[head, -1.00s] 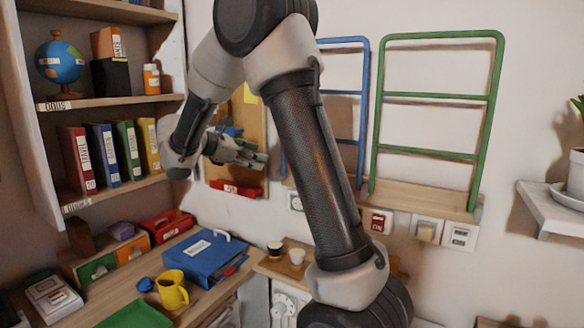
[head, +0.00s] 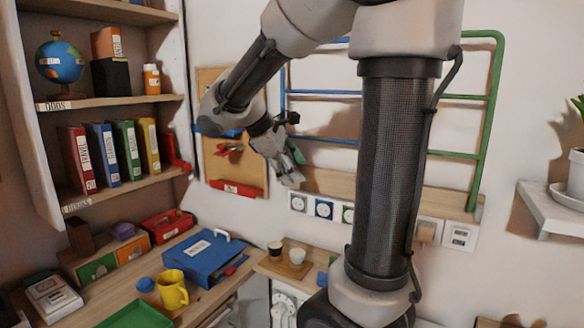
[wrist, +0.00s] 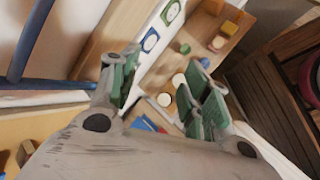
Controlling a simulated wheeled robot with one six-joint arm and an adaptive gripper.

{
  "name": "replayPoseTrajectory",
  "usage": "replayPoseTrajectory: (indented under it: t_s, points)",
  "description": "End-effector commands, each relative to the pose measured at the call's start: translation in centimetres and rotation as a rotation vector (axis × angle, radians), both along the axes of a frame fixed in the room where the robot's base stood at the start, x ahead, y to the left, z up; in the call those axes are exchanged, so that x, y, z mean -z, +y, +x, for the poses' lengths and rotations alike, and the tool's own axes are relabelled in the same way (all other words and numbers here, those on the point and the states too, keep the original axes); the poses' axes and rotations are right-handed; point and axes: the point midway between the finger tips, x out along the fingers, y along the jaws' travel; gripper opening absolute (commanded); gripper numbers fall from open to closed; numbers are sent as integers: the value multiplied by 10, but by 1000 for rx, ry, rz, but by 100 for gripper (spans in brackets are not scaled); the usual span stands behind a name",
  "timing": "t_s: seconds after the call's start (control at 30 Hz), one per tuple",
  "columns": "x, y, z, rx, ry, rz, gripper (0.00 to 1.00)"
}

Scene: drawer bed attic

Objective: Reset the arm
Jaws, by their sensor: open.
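My gripper (head: 292,168) hangs from my arm in front of the wall, to the right of the corkboard (head: 208,160) in the head view. It points down and to the right. In the wrist view, my gripper (wrist: 160,95) has its two green-padded fingers spread apart with nothing between them. It touches nothing that I can see. My arm hides part of the blue and green wall rails in the head view.
A shelf with binders (head: 103,155) and a globe (head: 59,60) stands at left. The desk below holds a blue box file (head: 203,258), a yellow mug (head: 173,290) and a green tray (head: 135,315). Cups stand on a small board (head: 285,268). A plant shelf (head: 550,205) juts out at right.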

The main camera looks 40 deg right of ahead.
Motion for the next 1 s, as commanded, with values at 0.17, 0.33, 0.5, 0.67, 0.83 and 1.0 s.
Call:
replayPoseTrajectory:
  t_s: [0.17,0.33,0.5,0.67,0.83,1.0]
  points:
    - [0,0,0,2,-1,1,47]
    - [0,0,0,1,-1,1,47]
    - [0,0,0,1,-2,1,47]
    - [15,9,-3,57,-43,64,47]
    - [49,39,-44,232,-143,285,47]
    - [59,68,-92,427,-311,528,47]
